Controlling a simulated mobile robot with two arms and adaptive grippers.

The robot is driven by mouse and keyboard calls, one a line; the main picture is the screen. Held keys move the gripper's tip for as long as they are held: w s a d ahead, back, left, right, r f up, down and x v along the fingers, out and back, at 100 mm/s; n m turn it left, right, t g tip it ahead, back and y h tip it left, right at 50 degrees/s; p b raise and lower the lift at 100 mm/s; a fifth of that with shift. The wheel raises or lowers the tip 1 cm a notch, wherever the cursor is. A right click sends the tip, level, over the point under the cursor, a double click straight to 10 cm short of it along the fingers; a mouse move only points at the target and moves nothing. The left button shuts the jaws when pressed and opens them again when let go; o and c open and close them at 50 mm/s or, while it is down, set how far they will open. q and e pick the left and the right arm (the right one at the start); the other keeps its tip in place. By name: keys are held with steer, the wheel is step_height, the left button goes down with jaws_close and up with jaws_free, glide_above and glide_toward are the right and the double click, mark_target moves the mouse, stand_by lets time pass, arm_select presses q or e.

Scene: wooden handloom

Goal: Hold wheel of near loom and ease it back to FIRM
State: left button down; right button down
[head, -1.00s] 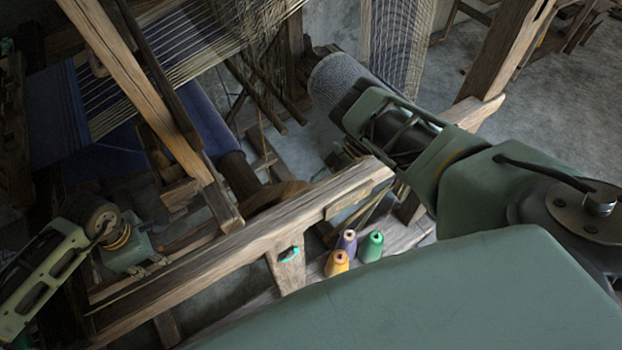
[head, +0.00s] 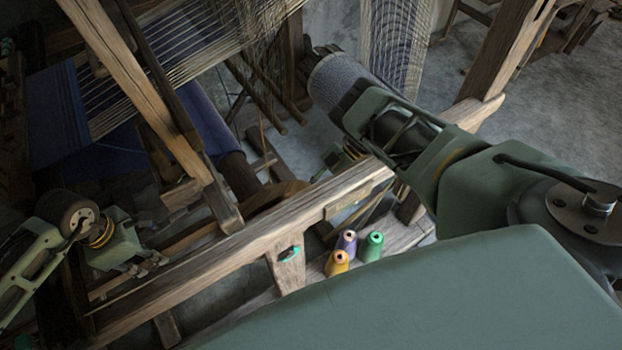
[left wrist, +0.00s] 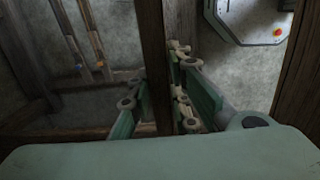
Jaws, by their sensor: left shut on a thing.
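In the head view my left gripper (head: 148,266) is at the lower left, beside the near loom's (head: 235,248) long front beam. In the left wrist view its green fingers stand on both sides of a dark wooden bar (left wrist: 154,65), shut on it. I cannot tell whether this bar is part of the wheel. A round brown wooden part (head: 278,196), perhaps the wheel, shows behind the beam, partly hidden. My right gripper (head: 343,157) shows in part behind the beam; its fingertips are hidden. I cannot read any FIRM mark.
Purple, yellow and green thread cones (head: 371,246) stand on a low ledge below the beam. A teal ring (head: 289,254) is on the short post. A slanted post (head: 135,85) stands before blue cloth (head: 60,120). Open floor (head: 440,80) lies at the upper right.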

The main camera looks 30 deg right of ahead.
arm_select(q)
steer(key=shift+w+a+r, duration=0.1)
steer(key=shift+r, duration=0.05)
steer(key=shift+a+r, duration=0.1)
steer(key=shift+r, duration=0.55)
arm_select(e)
steer(key=shift+a+r+h, duration=0.15)
steer(key=shift+r+h, duration=0.35)
steer(key=shift+r, duration=0.1)
steer(key=shift+a+r+h, duration=0.1)
steer(key=shift+r+h, duration=0.15)
steer(key=shift+h, duration=0.05)
arm_select(q)
steer(key=shift+f, duration=1.4)
steer(key=shift+f+y, duration=0.5)
steer(key=shift+f, duration=0.3)
arm_select(e)
steer(key=c, duration=1.2)
jaws_free()
